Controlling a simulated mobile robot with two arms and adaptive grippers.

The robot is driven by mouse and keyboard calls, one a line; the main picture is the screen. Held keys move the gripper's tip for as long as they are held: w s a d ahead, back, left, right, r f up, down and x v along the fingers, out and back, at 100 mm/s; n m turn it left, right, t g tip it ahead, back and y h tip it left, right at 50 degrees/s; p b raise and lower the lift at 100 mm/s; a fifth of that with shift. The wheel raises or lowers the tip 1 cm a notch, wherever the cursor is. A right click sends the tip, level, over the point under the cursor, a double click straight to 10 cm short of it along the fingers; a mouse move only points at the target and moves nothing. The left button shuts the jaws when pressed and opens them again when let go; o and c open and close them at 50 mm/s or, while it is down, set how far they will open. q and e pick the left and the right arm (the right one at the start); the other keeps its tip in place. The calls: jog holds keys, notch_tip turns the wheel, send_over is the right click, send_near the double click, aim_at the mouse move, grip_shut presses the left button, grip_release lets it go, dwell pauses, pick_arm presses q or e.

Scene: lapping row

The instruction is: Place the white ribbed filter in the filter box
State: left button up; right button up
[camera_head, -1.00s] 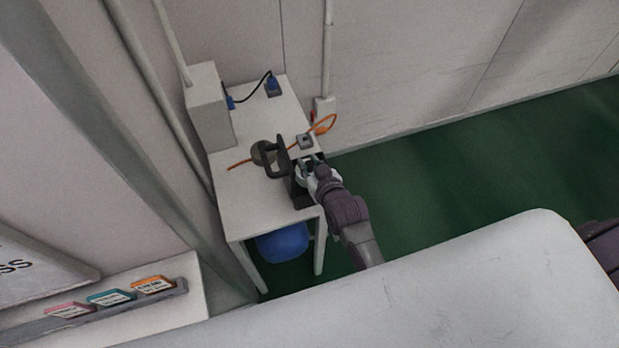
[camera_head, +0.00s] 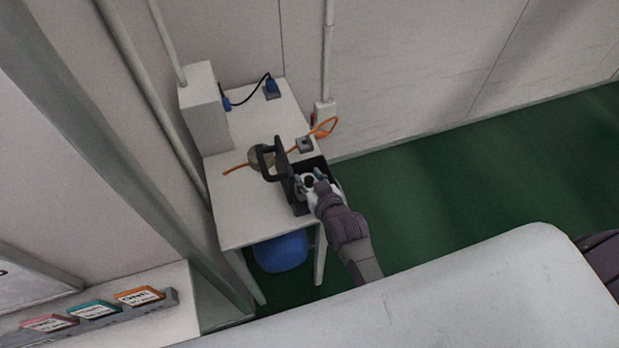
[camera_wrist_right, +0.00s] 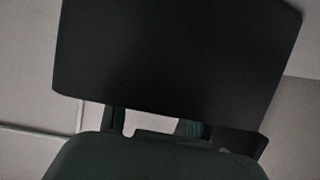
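The filter box (camera_head: 301,204) is black and stands near the front right corner of a white table in the head view. My right gripper (camera_head: 308,178) is at the box's opening, right of the lid. A small pale shape with a dark centre shows at the fingers; I cannot tell whether it is the white ribbed filter or part of the gripper. In the right wrist view a large black panel (camera_wrist_right: 175,55) hides most of the scene and the finger ends. My left gripper is not in view.
The white table (camera_head: 238,215) also bears a grey box (camera_head: 204,108), a blue plug (camera_head: 271,88), an orange cable (camera_head: 325,127) and a round grey object (camera_head: 260,158). A blue container (camera_head: 281,252) is below. Green floor lies right.

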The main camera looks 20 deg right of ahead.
jog(key=shift+r, duration=0.1)
jog(key=shift+s+r, duration=0.15)
jog(key=shift+s, duration=0.1)
jog(key=v, duration=1.2)
jog(key=s+f+n+g, duration=0.1)
jog(key=s+f+g, duration=0.35)
jog(key=f, duration=1.05)
jog(key=s+f+g, duration=0.2)
jog(key=s+f, duration=0.5)
jog(key=f, duration=0.8)
jog(key=s+d+f+g, duration=0.3)
jog(key=s+f, duration=0.3)
jog(key=s, duration=0.4)
jog(key=s+d+f+g+h, duration=0.1)
jog(key=s+d+f+g, duration=0.2)
jog(key=s+f, duration=0.4)
jog(key=s+d, duration=0.1)
jog(key=s, duration=0.2)
jog(key=shift+s+d, duration=0.2)
jog(key=shift+d, duration=0.15)
jog(key=shift+c, duration=0.3)
